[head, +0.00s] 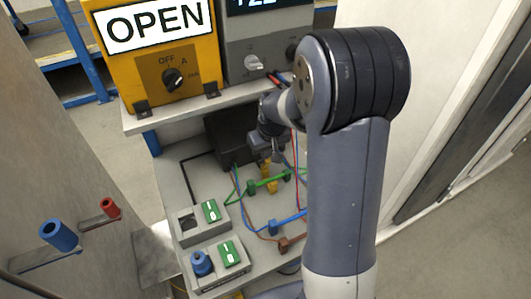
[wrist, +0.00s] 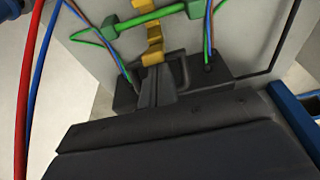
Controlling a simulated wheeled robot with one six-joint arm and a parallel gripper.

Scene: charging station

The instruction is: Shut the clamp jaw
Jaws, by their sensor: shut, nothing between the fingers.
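A yellow stepped piece (head: 269,172), which may be the clamp, stands on the grey bench beside a green bar with green end blocks (head: 268,183). The wrist view shows the yellow piece (wrist: 154,45) just past my fingertips, with the green bar (wrist: 150,18) crossing it. I cannot tell which part is the clamp jaw or how far open it is. My gripper (wrist: 157,84) is shut and empty, pointing toward the yellow piece; contact cannot be made out. In the head view my arm partly hides this area.
A black box (head: 227,138) stands at the back. Red, blue and green wires run around the work area. Blue (head: 289,222) and brown (head: 292,243) bars lie in front. Switch boxes (head: 213,268) stand front left. A yellow OPEN panel (head: 165,60) sits on the shelf.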

